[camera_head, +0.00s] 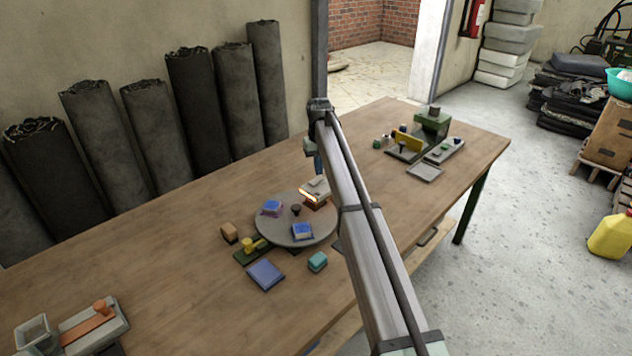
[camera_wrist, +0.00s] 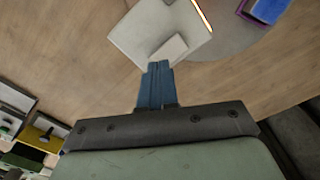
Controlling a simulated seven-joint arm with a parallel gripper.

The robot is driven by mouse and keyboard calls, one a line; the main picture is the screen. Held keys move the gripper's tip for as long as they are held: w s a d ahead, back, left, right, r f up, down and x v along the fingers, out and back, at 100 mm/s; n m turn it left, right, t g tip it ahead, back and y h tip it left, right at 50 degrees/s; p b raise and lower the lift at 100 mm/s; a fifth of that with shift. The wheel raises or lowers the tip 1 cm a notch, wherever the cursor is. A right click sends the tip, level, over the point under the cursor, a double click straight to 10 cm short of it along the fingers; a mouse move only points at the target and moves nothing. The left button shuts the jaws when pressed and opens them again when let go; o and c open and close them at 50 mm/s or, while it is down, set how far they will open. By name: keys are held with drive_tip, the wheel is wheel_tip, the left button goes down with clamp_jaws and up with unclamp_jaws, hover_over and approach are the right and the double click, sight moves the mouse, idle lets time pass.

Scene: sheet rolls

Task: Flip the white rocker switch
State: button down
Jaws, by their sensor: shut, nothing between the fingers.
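The white rocker switch (camera_head: 318,186) sits on a pale box with a glowing orange edge, at the far side of the round grey turntable (camera_head: 273,228). In the wrist view the rocker (camera_wrist: 169,49) is a small pale block standing up from the square box top (camera_wrist: 135,32). My gripper (camera_head: 318,168) is over the box in the head view, partly hidden by my own arm. In the wrist view its blue fingers (camera_wrist: 160,66) are shut together and empty, with their tips right at the rocker's near edge. Whether they touch it I cannot tell.
The turntable also carries a pink-and-blue block (camera_head: 271,207), a blue block (camera_head: 302,231) and a dark knob (camera_head: 296,210). A teal block (camera_head: 317,261), a blue pad (camera_head: 265,274) and a yellow-knobbed green fixture (camera_head: 250,245) lie in front. A green machine (camera_head: 432,122) stands at the back right.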

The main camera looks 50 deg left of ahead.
sight(319, 178)
drive_tip(key=shift+f, duration=1)
idle(0.9)
drive_tip(key=shift+r, duration=0.1)
drive_tip(key=shift+r, duration=3.4)
